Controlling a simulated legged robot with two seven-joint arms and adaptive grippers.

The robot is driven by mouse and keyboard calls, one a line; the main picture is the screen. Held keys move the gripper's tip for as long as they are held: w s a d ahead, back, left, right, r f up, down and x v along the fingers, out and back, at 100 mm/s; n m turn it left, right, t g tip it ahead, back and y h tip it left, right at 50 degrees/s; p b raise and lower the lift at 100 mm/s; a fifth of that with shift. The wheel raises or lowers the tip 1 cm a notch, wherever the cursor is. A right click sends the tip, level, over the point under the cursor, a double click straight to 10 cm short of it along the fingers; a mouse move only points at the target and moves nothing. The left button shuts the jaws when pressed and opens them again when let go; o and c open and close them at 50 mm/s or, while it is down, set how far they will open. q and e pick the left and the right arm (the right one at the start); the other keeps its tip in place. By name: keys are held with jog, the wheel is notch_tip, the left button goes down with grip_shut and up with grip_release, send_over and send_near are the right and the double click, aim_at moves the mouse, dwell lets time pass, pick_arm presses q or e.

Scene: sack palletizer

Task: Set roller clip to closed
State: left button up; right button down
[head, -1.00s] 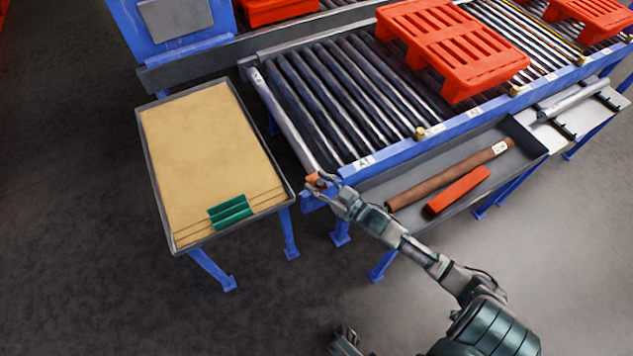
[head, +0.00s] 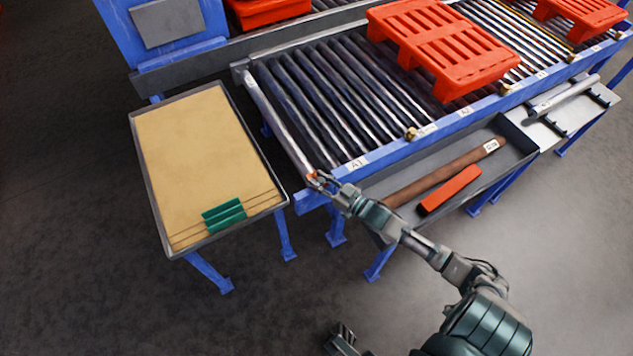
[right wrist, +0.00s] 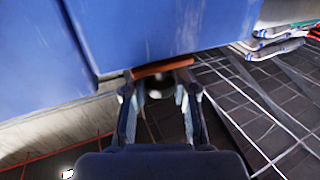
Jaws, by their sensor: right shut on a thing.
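The roller clip is a small orange piece at the front end of the leftmost, pale roller (head: 278,122), at the conveyor's near left corner. My right gripper (head: 316,180) is at that corner, shut on the clip and hiding most of it. In the right wrist view the clip (right wrist: 160,68) is an orange-red bar across the fingertips, close against a blue frame face. Its exact angle is hard to tell. What seems to be my left gripper (head: 343,338) is at the bottom edge, apart from everything; its jaws are unclear.
A tray table (head: 148,196) with a tan sheet and green blocks stands left of the conveyor. A grey tray (head: 520,150) under the conveyor's front rail holds a brown roller (head: 450,172) and a red bar (head: 449,190). A red pallet (head: 445,48) lies on the rollers.

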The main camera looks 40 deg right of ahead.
aim_at(322, 179)
jog(key=c, duration=1.1)
grip_release()
jog(key=shift+d+r, duration=0.2)
jog(key=shift+d, duration=0.05)
jog(key=shift+o, duration=0.8)
jog(key=shift+s, duration=0.1)
jog(key=shift+d+f, duration=0.1)
jog(key=shift+d, duration=0.05)
notch_tip(322, 179, up, 9)
jog(key=shift+r, duration=0.45)
